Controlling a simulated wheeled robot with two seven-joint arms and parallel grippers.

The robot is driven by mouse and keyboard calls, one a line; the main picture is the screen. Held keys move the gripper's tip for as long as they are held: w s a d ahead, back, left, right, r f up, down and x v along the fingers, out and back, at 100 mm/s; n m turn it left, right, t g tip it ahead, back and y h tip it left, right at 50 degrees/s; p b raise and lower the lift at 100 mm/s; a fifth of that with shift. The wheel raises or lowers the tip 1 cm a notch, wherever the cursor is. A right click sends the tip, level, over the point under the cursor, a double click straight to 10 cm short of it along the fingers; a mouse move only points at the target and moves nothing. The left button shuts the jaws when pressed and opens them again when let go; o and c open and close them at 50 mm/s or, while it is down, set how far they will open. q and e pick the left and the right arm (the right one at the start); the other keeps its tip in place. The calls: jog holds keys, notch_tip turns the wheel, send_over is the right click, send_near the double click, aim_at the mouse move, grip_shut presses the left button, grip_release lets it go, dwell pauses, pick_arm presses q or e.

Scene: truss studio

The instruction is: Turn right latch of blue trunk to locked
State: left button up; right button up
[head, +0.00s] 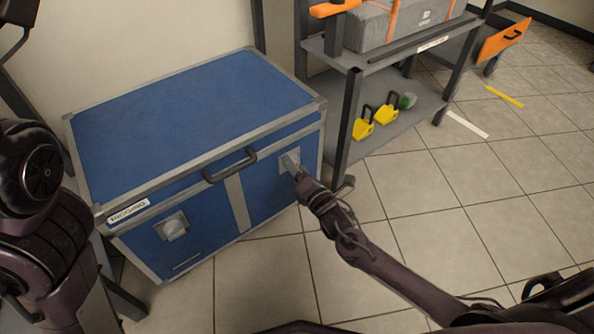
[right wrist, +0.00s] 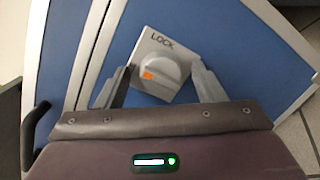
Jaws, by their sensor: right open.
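The blue trunk (head: 190,110) stands shut against the wall, with grey metal edging. Its right latch (head: 289,161) is a grey plate with a round knob on the front face. In the right wrist view the right latch (right wrist: 158,62) shows the word LOCK and an orange mark at the knob's lower left. My right gripper (head: 299,172) is at this latch. In the wrist view its open fingers (right wrist: 162,82) lie on either side of the knob, with gaps visible; contact cannot be told. The left latch (head: 172,227) is free. My left gripper is out of view.
A black handle (head: 230,166) sits on the trunk front between the latches. A grey shelf (head: 400,120) with yellow items (head: 386,114) and a grey case (head: 400,22) stands close on the right. The tiled floor (head: 430,200) in front is open.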

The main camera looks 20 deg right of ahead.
jog(key=c, duration=0.9)
jog(key=shift+c, duration=0.3)
